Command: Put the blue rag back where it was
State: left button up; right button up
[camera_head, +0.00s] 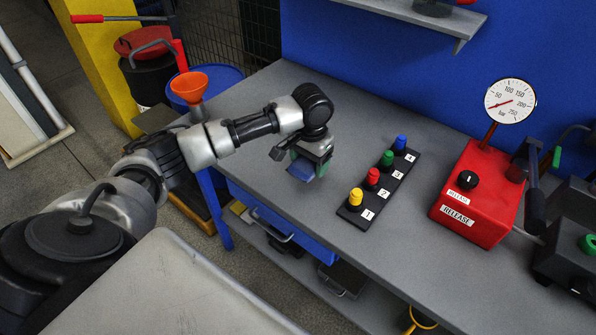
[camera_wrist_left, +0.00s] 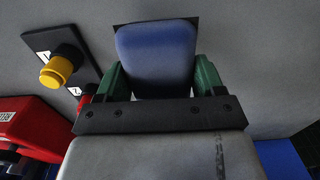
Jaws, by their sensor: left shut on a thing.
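The blue rag (camera_head: 301,171) is held in my left gripper (camera_head: 304,163) above the grey workbench top (camera_head: 340,135), near its front edge. In the left wrist view the rag (camera_wrist_left: 155,55) is a folded blue pad squeezed between the two green fingers of my left gripper (camera_wrist_left: 157,80). A dark patch shows on the bench just behind the rag in that view; I cannot tell whether it is a shadow or a mark. Whether the rag touches the bench is unclear. My right gripper is not in view.
A black strip (camera_head: 345,216) with yellow, red, green and blue knobs lies right of my left gripper. A red release box (camera_head: 477,195) with a pressure gauge (camera_head: 510,101) stands further right. An orange funnel (camera_head: 188,86) is at the left. Bench space behind the gripper is clear.

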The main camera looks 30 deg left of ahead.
aim_at(299, 157)
pick_arm(q)
jog(key=a+f, duration=0.1)
jog(key=a, duration=0.1)
jog(key=shift+s+a+f, duration=0.3)
jog(key=shift+f, duration=0.1)
notch_tip(299, 157, down, 3)
jog(key=shift+f+p, duration=0.15)
jog(key=shift+p, duration=0.25)
jog(key=shift+f, duration=0.3)
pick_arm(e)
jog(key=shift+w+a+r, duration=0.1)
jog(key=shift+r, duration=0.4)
pick_arm(q)
jog(key=shift+f, duration=0.1)
jog(key=o, duration=0.8)
